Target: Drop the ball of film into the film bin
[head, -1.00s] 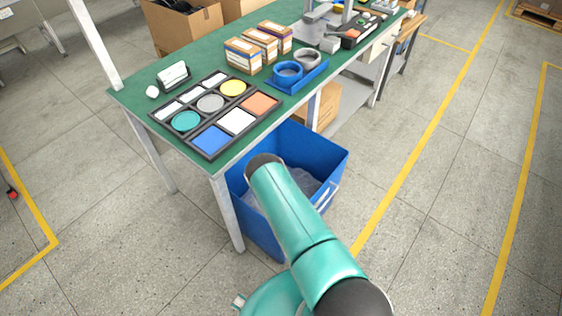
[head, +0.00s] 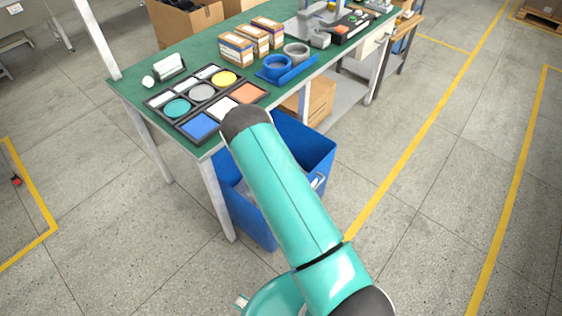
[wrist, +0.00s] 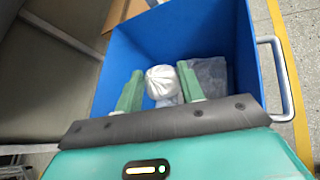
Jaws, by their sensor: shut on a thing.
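The ball of film (wrist: 162,80), white and crumpled, is between the two green fingers of my gripper (wrist: 160,76) in the wrist view. My gripper is shut on it. The film bin is a blue open box (head: 318,157) on the floor beside the workbench, partly hidden behind my arm in the head view. In the wrist view the bin (wrist: 125,42) surrounds the ball in the picture, and the ball is seen against its inside. Greyish clear film (wrist: 208,75) lies in the bin. My gripper is hidden behind my arm in the head view.
The green-topped workbench (head: 125,90) stands over part of the bin. A bench leg (head: 217,200) is close to the bin. The floor at right is clear.

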